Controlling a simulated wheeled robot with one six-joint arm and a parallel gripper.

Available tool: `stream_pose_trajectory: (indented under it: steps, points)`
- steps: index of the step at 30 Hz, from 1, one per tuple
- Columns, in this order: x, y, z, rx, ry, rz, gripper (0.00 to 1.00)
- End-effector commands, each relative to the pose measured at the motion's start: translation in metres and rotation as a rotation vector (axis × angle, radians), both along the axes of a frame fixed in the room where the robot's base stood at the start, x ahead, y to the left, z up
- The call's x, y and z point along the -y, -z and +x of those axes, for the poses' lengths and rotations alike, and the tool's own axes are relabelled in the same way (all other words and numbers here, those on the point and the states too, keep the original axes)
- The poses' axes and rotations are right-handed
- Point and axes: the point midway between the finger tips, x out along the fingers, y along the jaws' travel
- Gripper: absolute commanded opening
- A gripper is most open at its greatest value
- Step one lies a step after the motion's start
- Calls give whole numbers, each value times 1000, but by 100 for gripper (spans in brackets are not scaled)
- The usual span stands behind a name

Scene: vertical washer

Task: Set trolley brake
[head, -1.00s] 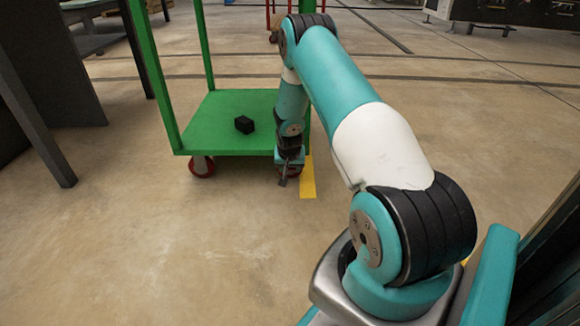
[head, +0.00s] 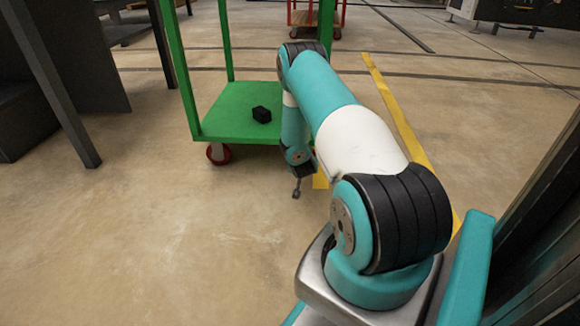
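The green trolley (head: 232,112) stands ahead, left of my arm, with its lower shelf low above the floor. Its near left wheel (head: 219,154), red with a grey mount, shows under the shelf corner. The near right wheel and any brake pedal on it are hidden behind my arm or too small to make out. My gripper (head: 297,193) points down close to the floor, in front of the trolley's near right corner and apart from the near left wheel. Its fingers are small and dark, and I cannot tell whether they are open or shut.
A yellow floor line (head: 400,117) runs past my arm. A red trolley (head: 316,18) stands farther back. A dark table leg (head: 62,105) is at the left. The floor in front of the trolley is clear.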

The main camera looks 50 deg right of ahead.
Motion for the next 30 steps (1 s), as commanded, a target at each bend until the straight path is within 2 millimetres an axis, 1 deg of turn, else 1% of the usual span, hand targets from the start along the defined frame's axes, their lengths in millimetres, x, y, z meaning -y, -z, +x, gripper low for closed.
stream_pose_trajectory:
  steps: [4,14,15,17,18,26,30]
  points:
    - [7,3,-4,13,11,-12,4]
    - [8,3,-5,16,13,-15,4]
    - [8,3,-5,16,13,-15,49]
    - [8,3,-5,16,13,-15,63]
    - [8,3,-5,15,14,-15,72]
    - [7,2,-5,14,12,-16,72]
    - [2,-5,-8,11,11,-17,72]
